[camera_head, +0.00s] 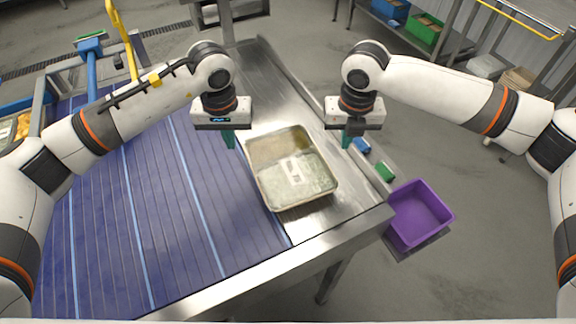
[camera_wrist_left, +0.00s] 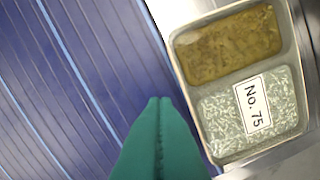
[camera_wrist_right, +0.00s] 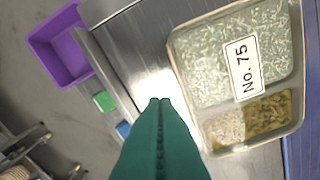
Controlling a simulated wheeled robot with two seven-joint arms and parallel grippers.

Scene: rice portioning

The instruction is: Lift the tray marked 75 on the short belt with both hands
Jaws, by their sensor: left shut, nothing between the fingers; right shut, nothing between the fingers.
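The tray marked No. 75 (camera_head: 279,207) lies on the steel end section beside the blue belt, with rice in one compartment and a brownish-green food in another. Its label reads clearly in the left wrist view (camera_wrist_left: 219,159) and the right wrist view (camera_wrist_right: 176,46). My left gripper (camera_head: 230,143) is shut and empty, above and just left of the tray's far end. My right gripper (camera_head: 346,144) is shut and empty, above and to the right of the tray. The green fingers of both are apart from the tray rim.
The blue ribbed belt (camera_head: 150,210) fills the left. A purple bin (camera_head: 420,212) stands off the right edge, near a green block (camera_head: 385,172) and a blue block (camera_head: 362,146) on the side rail. Shelves with blue and green crates (camera_head: 424,30) stand at the back right.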

